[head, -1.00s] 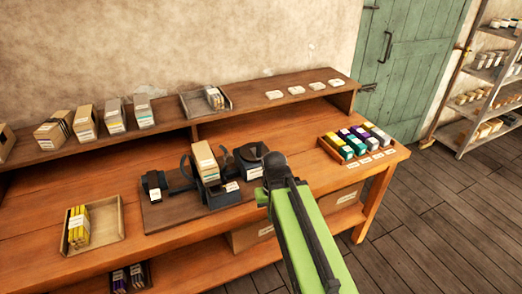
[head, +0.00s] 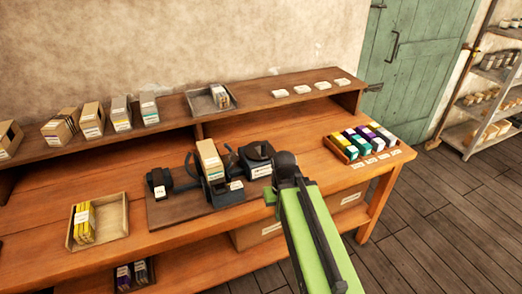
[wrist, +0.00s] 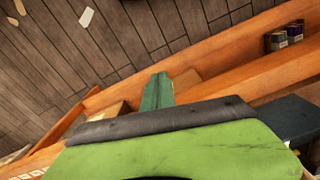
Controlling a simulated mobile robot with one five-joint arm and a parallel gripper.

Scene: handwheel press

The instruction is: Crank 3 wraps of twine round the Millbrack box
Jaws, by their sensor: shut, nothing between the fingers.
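A tan box (head: 208,155) stands upright in a dark press (head: 222,193) on a board on the workbench. I cannot read its label, so I cannot tell whether it is the Millbrack box. A dark round part with a pale label (head: 257,158) sits at the press's right, and a smaller dark unit (head: 159,182) at its left. No twine can be made out round the box. My green gripper (head: 270,196) is just right of the press, partly hidden by my arm. In the wrist view its green fingers (wrist: 157,92) are together and empty, with bench edge and floor beyond.
A tray of yellow packs (head: 97,220) lies at the left of the bench. A crate of coloured boxes (head: 362,141) is at the right end. Several boxes and a grey tray (head: 211,98) stand on the raised shelf. The bench front between tray and board is clear.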

